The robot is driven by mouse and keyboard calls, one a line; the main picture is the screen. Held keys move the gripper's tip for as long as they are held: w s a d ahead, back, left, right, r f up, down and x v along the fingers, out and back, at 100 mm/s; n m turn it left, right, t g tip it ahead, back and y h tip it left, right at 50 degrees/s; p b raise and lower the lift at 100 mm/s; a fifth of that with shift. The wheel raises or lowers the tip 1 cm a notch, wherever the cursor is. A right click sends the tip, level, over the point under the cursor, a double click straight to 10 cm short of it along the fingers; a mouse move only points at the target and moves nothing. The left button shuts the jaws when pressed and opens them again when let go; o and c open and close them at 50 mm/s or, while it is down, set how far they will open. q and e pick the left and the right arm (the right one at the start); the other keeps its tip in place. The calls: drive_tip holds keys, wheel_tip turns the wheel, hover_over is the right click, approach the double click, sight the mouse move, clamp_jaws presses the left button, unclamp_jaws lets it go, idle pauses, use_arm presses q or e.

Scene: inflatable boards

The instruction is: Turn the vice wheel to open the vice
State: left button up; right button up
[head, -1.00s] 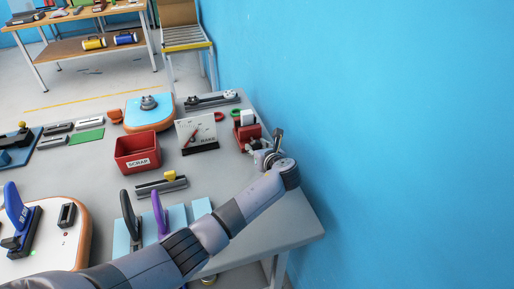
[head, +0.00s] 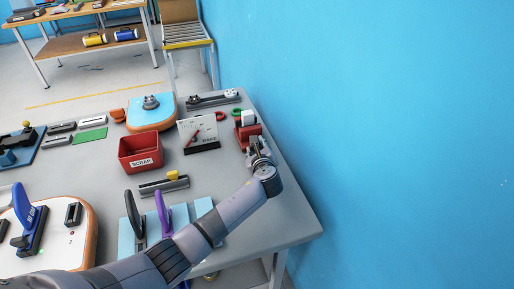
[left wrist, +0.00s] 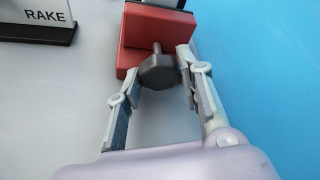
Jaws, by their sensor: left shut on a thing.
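The red vice (head: 242,132) stands on the grey table near the blue wall, with a pale block (head: 248,117) at its top. In the left wrist view the red vice body (left wrist: 133,33) fills the upper middle, and its dark grey wheel (left wrist: 158,72) sticks out toward me on a short shaft. My left gripper (head: 259,150) is at the near side of the vice. In the left wrist view its two fingers (left wrist: 160,75) are on either side of the wheel, shut on it. The wheel is hidden by the gripper in the head view. My right gripper is not in view.
The white RAKE gauge board (head: 198,132) stands left of the vice, and the red SCRAP bin (head: 128,151) is further left. The blue wall (head: 380,130) is close on the right.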

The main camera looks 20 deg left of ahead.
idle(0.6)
use_arm(q)
drive_tip(key=o, duration=1.2)
drive_tip(key=shift+c, duration=0.2)
drive_tip(key=shift+s, duration=0.1)
drive_tip(key=v, duration=1.2)
